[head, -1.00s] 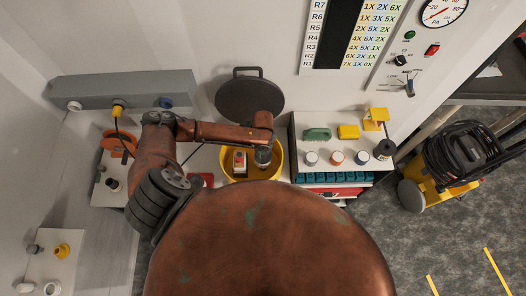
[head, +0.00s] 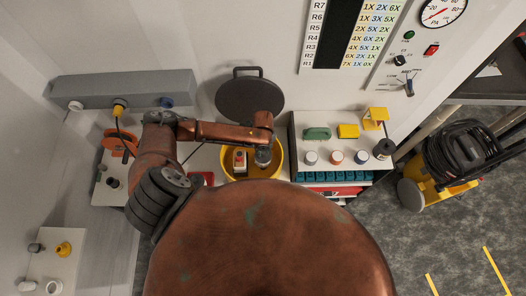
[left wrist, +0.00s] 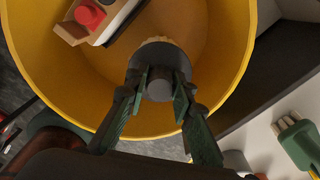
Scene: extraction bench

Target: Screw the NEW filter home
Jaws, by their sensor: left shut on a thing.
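My left gripper (left wrist: 159,88) is shut on a grey round part (left wrist: 159,52) with a ribbed, yellowish edge at its far end. It looks like a filter, but I cannot tell whether it is the new one. In the left wrist view the part is inside or over the round yellow tub (left wrist: 60,110). In the head view my left gripper (head: 263,155) is at the right side of the tub (head: 238,178). What is under the held part is hidden, so I cannot tell if it is seated. My right gripper is not in view.
A cream-and-grey block with a red knob (left wrist: 88,14) is in the tub beside the held part. A round black lid (head: 249,98) stands behind it.

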